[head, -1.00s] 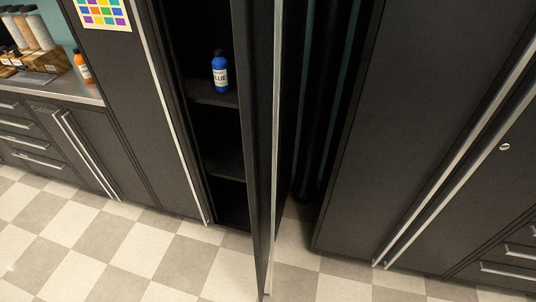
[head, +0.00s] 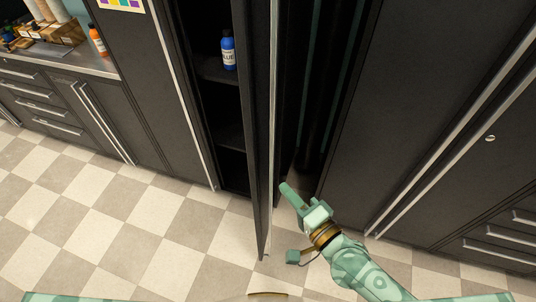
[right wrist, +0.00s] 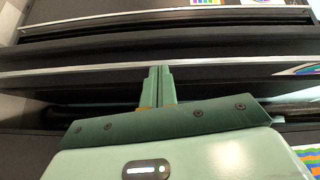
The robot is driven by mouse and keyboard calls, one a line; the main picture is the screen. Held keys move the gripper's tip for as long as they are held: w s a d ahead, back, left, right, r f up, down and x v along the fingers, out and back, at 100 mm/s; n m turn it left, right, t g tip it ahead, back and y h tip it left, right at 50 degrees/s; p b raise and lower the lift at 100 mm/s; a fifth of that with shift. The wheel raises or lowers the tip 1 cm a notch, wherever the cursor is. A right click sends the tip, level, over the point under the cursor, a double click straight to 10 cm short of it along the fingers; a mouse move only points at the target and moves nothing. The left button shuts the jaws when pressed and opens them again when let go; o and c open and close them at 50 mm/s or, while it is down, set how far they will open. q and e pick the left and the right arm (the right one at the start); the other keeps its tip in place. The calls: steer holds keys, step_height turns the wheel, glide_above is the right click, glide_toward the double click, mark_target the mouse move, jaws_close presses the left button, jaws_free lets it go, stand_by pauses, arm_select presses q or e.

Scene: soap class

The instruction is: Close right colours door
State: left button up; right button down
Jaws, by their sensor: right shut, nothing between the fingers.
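The right colours door (head: 258,130) stands open, jutting out edge-on from the tall dark cabinet in the head view. A long pale handle (head: 274,110) runs down it. My right gripper (head: 288,192) is shut and empty, just to the right of the door's lower part. I cannot tell whether it touches the door. In the right wrist view the shut fingers (right wrist: 158,72) point at a dark panel with a pale strip (right wrist: 90,69) across it. My left gripper is not in view.
A blue bottle (head: 228,50) stands on a shelf inside the open cabinet. The left door (head: 165,80) is closed. More dark cabinets (head: 415,100) stand to the right, past a dark gap. The checkered floor (head: 150,220) in front is clear.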

steer(key=m, duration=0.2)
glide_toward(258, 149)
steer(key=shift+t, duration=0.4)
steer(key=x, duration=0.5)
steer(key=shift+a+f, duration=0.1)
steer(key=shift+a, duration=0.1)
steer(key=shift+w+a, duration=0.15)
steer(key=shift+a, duration=0.05)
steer(key=shift+h, duration=0.3)
